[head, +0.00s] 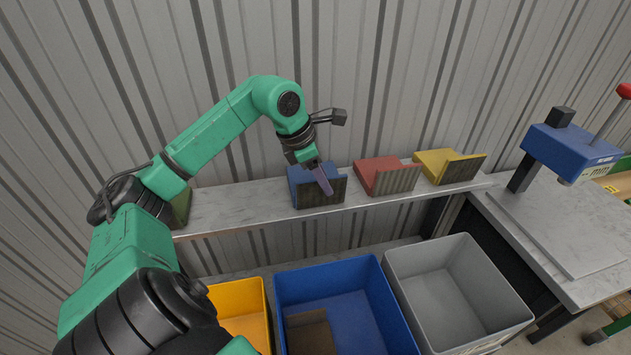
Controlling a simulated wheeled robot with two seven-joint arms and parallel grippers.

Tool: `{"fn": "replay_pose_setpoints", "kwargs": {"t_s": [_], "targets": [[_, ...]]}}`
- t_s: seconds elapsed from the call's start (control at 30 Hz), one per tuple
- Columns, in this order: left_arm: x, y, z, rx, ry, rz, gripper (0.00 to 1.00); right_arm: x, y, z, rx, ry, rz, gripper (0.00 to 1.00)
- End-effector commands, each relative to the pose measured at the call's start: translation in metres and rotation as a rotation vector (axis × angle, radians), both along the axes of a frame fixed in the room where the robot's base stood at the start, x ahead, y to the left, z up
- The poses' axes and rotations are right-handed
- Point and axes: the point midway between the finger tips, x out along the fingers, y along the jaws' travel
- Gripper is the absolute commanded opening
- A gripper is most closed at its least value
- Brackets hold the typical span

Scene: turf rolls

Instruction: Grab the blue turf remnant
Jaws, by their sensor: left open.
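The blue turf remnant (299,188) stands on the narrow grey shelf (235,210), a folded piece with a blue top and a dark, rough front face. My left gripper (324,182) comes down from above, with its fingers in front of the remnant and hiding part of it. The left gripper is open; whether its fingers touch the remnant I cannot tell. My right gripper is not in view.
A red remnant (368,174) and a yellow one (433,163) stand to the right on the shelf. Below are a yellow bin (262,292), a blue bin (385,300) holding a brown piece (309,333), and an empty grey bin (497,290). A blue press (568,147) stands at right.

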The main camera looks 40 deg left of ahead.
Motion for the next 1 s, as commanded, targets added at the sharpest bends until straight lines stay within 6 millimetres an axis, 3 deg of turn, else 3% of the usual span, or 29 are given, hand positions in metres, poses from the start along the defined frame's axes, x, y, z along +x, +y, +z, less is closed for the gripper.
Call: {"fn": "replay_pose_setpoints", "kwargs": {"t_s": [0.27, 1.0], "targets": [[0.0011, 0.0, -0.0036, 0.001, 0.0, 0.0, 0.5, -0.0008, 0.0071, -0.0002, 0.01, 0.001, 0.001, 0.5], [0.0011, 0.0, -0.0079, 0.001, 0.0, 0.0, 0.5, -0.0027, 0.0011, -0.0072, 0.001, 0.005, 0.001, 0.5]]}}
